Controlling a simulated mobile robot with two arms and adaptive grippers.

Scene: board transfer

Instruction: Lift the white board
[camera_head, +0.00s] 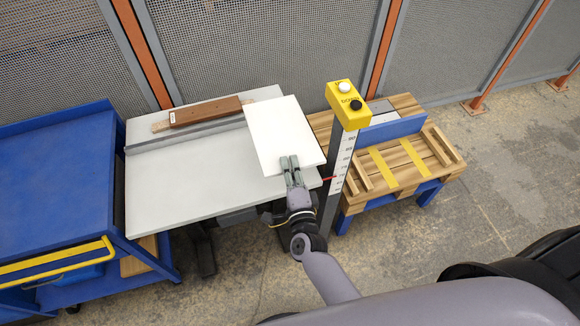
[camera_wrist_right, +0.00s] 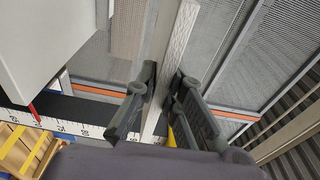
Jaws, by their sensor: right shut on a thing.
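The white board (camera_head: 283,133) is a flat, pale, roughly square panel over the right end of the grey table (camera_head: 165,185). Its right part reaches past the table's edge. My right gripper (camera_head: 290,163) is shut on the board's near edge. In the right wrist view the board shows edge-on as a pale strip (camera_wrist_right: 172,50) between the fingers of my right gripper (camera_wrist_right: 162,88). A gap with mesh fence behind it separates the board from the large pale slab at left, which looks like the table. My left gripper is not in view.
A post with a ruler scale and a yellow button box (camera_head: 347,104) stands just right of the board. A wooden pallet (camera_head: 400,160) on a blue stand is beyond it. A brown block (camera_head: 205,111) lies at the table's back. A blue cart (camera_head: 55,190) stands left.

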